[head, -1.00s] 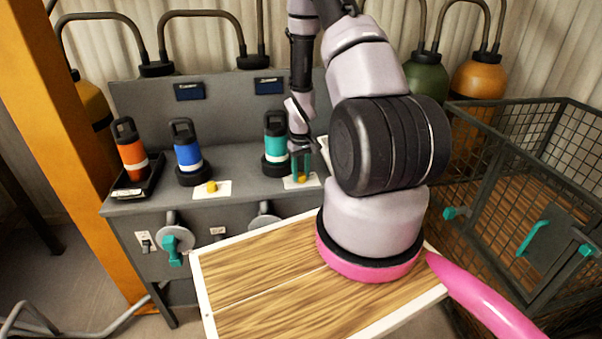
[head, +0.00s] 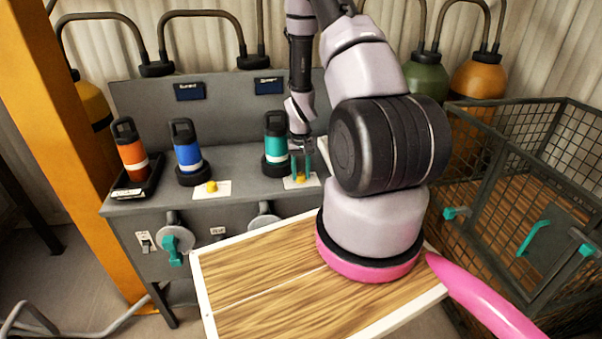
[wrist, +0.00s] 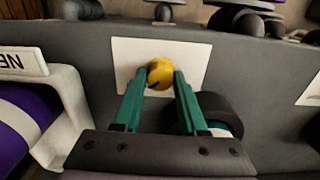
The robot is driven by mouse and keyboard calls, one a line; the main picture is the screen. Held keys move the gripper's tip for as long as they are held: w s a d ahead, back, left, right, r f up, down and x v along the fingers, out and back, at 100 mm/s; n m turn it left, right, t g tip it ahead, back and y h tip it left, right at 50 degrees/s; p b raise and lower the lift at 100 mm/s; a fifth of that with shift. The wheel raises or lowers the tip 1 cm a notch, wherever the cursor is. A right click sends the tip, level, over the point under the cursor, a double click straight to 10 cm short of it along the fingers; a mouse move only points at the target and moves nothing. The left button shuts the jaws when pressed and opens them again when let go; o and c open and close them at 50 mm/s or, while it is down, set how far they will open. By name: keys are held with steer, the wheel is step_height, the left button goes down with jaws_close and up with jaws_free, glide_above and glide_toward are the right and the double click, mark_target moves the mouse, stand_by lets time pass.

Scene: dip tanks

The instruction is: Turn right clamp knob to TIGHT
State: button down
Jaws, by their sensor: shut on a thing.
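The right clamp knob is a small yellow knob (wrist: 160,74) on a white plate (wrist: 198,60); in the head view the knob (head: 300,180) sits on the bench to the right of the teal bottle. My gripper (wrist: 159,84) points down at it, its two teal fingers shut on the knob, one on each side. The gripper also shows in the head view (head: 301,167). A dark mark shows on the knob's near side. Any lettering on the plate is too small to read.
A teal bottle (head: 276,140) stands close left of my gripper. Blue (head: 187,150) and orange (head: 130,155) bottles stand farther left. Another yellow knob (head: 212,187) is on the left plate. A wire cage (head: 520,190) stands at right.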

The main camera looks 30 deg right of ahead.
steer(key=shift+c, duration=2.2)
jaws_free()
steer(key=shift+r, duration=0.15)
step_height(320, 180, up, 11)
steer(key=shift+f, duration=0.2)
step_height(320, 180, up, 11)
steer(key=t, duration=0.2)
glide_above(301, 174)
steer(key=a, duration=0.3)
steer(key=s+a+r+t, duration=0.1)
steer(key=s+a+r, duration=0.2)
steer(key=r, duration=0.8)
steer(key=s+a+r+t+y, duration=0.1)
steer(key=s+a+r+t, duration=0.1)
steer(key=s+r, duration=0.6)
steer(key=s+a+r+t+y, duration=0.1)
steer(key=s+a+r+t, duration=0.1)
steer(key=s+a+r, duration=0.3)
steer(key=s+r, duration=0.3)
steer(key=s, duration=0.1)
steer(key=shift+a+r+m, duration=0.15)
steer(key=shift+m, duration=0.25)
